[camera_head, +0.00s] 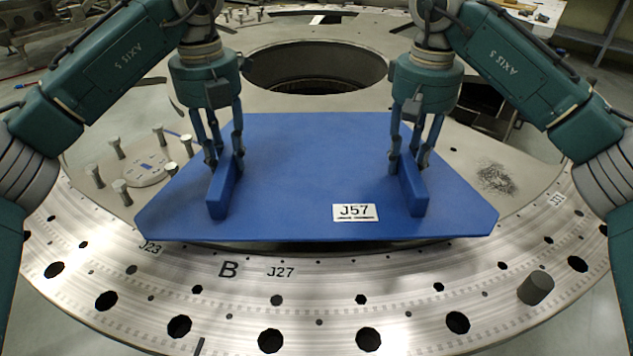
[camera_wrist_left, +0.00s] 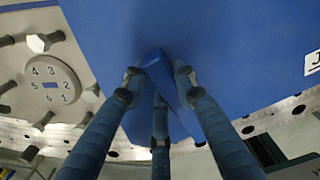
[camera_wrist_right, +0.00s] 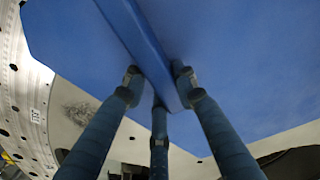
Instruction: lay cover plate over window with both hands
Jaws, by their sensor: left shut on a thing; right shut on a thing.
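The blue cover plate (camera_head: 300,170) lies flat over the middle of the metal turret ring, with a white J57 label (camera_head: 355,212) near its front edge. Two raised blue bar handles stand on it. My left gripper (camera_head: 224,160) is shut on the left handle (camera_head: 221,196), also seen close up in the left wrist view (camera_wrist_left: 165,75). My right gripper (camera_head: 408,160) is shut on the right handle (camera_head: 414,193), also seen in the right wrist view (camera_wrist_right: 150,55). The window is hidden; a dark gap shows under the plate's front edge. I cannot tell whether the plate rests on the surface.
Several upright bolts (camera_head: 122,190) surround a numbered round disc (camera_head: 146,168) left of the plate. A large round opening (camera_head: 315,67) lies behind it. A dark cylinder (camera_head: 536,287) stands on the holed ring (camera_head: 320,290) at front right. Dark shavings (camera_head: 495,178) lie right of the plate.

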